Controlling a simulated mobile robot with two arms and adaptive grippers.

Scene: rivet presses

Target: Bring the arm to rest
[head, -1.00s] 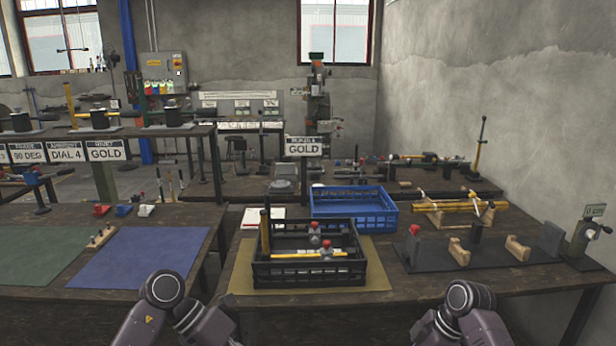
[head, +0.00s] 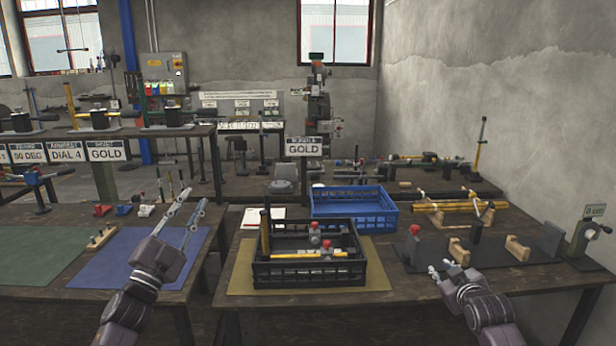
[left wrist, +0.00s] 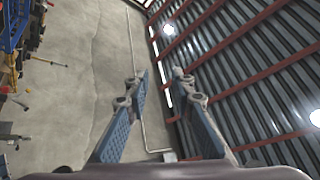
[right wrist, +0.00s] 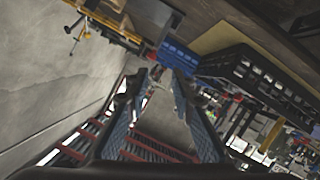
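My left gripper (head: 187,212) is raised above the blue mat (head: 105,268) on the left bench, its fingers pointing up and away. In the left wrist view its fingers (left wrist: 158,85) stand apart with nothing between them. My right gripper (head: 447,272) is at the front of the right bench, right of the black crate. In the right wrist view its fingers (right wrist: 165,78) are apart, with no object held.
The black crate (head: 308,274) on a tan mat (head: 236,275) holds yellow-handled and red-topped tools. A blue crate (head: 352,212) stands behind it. A dark fixture board (head: 490,262) with wooden cradles lies right. Signs and presses line the left shelf.

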